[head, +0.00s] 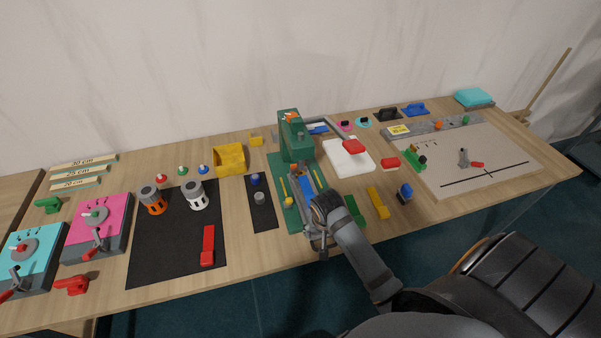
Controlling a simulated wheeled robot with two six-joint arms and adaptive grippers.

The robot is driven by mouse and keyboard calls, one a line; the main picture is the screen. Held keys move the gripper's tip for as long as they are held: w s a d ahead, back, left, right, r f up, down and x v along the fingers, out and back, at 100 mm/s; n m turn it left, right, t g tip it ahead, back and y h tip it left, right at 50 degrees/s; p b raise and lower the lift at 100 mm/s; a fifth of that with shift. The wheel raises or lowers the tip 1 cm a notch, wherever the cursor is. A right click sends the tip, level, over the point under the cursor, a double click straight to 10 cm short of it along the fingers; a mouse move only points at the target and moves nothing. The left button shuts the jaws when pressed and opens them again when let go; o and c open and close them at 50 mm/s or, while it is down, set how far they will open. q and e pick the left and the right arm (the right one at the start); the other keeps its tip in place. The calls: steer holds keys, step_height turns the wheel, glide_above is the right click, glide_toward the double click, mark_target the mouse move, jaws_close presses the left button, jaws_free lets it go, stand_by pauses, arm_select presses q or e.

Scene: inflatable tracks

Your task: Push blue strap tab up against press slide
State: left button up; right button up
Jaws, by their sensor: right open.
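The green press (290,138) stands on a green base (281,172) near the middle of the table. A blue strap (307,186) lies along the base in front of the press column. Its tab and the press slide are too small to tell apart clearly. My right gripper (308,207) is open over the front part of the base, close to the blue strap. It hides part of the strap and the base front, and I cannot tell whether it touches the strap. My left gripper is not in view.
A black mat (262,209) with small knobs lies left of the press. A white board (349,158) with a red block, a green block (355,210) and a yellow block (378,203) are to the right. A yellow bin (230,160) stands behind left. The table's front edge is close.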

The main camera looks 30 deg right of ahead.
mark_target(312, 199)
steer(key=w+r+m, duration=0.1)
steer(key=w+m, duration=0.1)
steer(key=w+d+r+m, duration=0.1)
steer(key=w+r+m, duration=0.1)
steer(key=w, duration=0.1)
steer(key=w+d+r+m+g, duration=0.1)
steer(key=w+r+m, duration=0.1)
steer(key=m, duration=0.1)
steer(key=shift+w, duration=0.4)
steer(key=w+r+m+g, duration=0.1)
steer(key=w+r+m, duration=0.4)
steer(key=m, duration=0.1)
steer(key=shift+m, duration=0.3)
steer(key=f+b, duration=0.3)
steer(key=d+f+b, duration=0.1)
steer(key=f+b, duration=0.2)
steer(key=d+f+b, duration=0.1)
steer(key=f+b, duration=0.1)
steer(key=f, duration=0.1)
steer(key=shift+b, duration=0.4)
steer(key=shift+f, duration=0.2)
steer(key=shift+c, duration=0.3)
steer(key=c, duration=1.2)
steer(key=o, duration=1.2)
steer(key=shift+w, duration=0.1)
